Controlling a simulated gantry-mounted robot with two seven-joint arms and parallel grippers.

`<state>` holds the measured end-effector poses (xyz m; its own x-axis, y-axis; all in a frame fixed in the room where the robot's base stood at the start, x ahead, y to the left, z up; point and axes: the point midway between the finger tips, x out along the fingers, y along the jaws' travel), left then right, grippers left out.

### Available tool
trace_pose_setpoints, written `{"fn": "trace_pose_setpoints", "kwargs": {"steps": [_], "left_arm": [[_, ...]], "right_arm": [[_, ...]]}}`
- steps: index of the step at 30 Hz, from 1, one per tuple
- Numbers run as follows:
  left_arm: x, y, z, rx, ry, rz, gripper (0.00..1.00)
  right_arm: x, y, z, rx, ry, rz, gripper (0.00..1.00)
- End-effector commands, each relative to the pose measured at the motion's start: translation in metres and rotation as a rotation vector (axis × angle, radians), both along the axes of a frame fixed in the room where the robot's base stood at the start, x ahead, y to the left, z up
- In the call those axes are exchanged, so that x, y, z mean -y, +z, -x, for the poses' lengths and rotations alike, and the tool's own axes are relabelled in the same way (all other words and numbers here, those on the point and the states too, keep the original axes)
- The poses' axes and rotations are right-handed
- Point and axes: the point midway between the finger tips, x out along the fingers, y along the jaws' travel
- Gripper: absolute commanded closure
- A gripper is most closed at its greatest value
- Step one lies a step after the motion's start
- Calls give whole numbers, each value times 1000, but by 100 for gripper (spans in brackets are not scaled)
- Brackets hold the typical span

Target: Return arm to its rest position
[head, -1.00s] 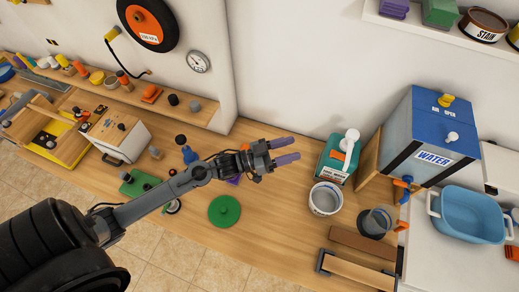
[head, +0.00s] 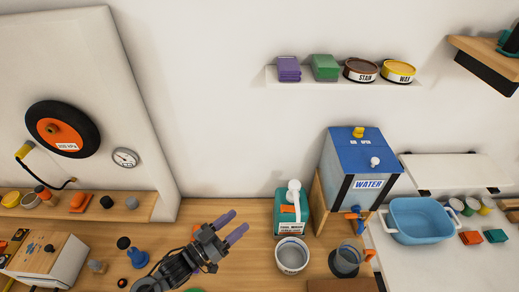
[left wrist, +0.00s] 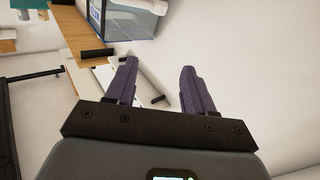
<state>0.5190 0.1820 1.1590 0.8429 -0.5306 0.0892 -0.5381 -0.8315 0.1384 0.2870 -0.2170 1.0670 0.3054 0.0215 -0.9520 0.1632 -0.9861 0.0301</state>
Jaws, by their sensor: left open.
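My left arm comes in at the bottom of the head view, and its left gripper (head: 239,221) is open with two purple fingers spread apart. Nothing is between the fingers. The gripper is above the wooden bench, left of a teal bottle (head: 282,223) and a white bucket (head: 292,256), with a visible gap in the picture. The left wrist view shows the same open gripper (left wrist: 158,70), with white wall and part of a blue tank (left wrist: 137,22) beyond it. My right gripper is not in view.
A light-blue basin (head: 420,219) is to the right. A gauge (head: 125,157) and black wheel (head: 62,129) are on the left panel. The wall above the gripper is bare.

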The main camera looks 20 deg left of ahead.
Motion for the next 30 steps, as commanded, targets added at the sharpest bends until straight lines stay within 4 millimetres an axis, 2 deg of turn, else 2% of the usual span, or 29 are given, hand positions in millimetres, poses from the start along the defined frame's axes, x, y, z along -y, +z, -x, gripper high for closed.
{"fn": "trace_pose_setpoints", "kwargs": {"steps": [5, 9, 12, 17, 21, 30], "left_arm": [[5, -15, 18, -58, 6, 25, 47], [24, -4, 51, -112, 32, 99, 47], [27, -4, 67, -223, 119, 70, 47], [16, -10, 93, -438, 254, -53, 47], [0, -19, 125, -658, 338, -195, 47], [-28, -29, 195, -1042, 345, -471, 47]], "right_arm": [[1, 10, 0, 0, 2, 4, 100], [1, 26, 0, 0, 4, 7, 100], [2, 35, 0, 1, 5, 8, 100], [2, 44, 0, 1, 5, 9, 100], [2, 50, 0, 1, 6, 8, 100], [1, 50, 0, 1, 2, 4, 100]]}}
